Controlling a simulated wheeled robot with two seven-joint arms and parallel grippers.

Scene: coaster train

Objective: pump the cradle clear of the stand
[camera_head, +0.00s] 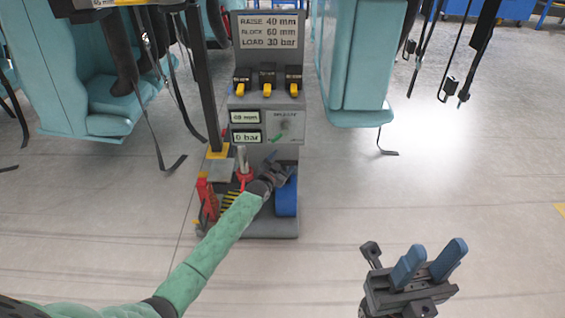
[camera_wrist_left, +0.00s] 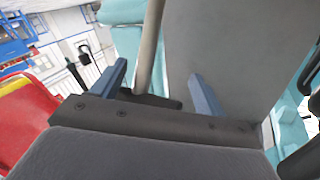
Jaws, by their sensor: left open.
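My left gripper (camera_head: 279,172) reaches in front of the pump cart (camera_head: 270,228). In the left wrist view its two blue fingers (camera_wrist_left: 160,84) are apart, with a pale rod (camera_wrist_left: 152,45) passing between them and a gap on each side. I cannot tell whether the rod touches the palm. A grey cylinder on a red base (camera_head: 242,160) stands left of the gripper. My right gripper (camera_head: 428,262) is open and empty at lower right.
The cart carries a sign (camera_head: 268,30), yellow-tipped levers (camera_head: 267,82) and a lower readout (camera_head: 246,137) showing 0 bar. A red part (camera_head: 207,200) stands at its left. Teal seats (camera_head: 358,60) hang on both sides with loose straps. Floor at right is clear.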

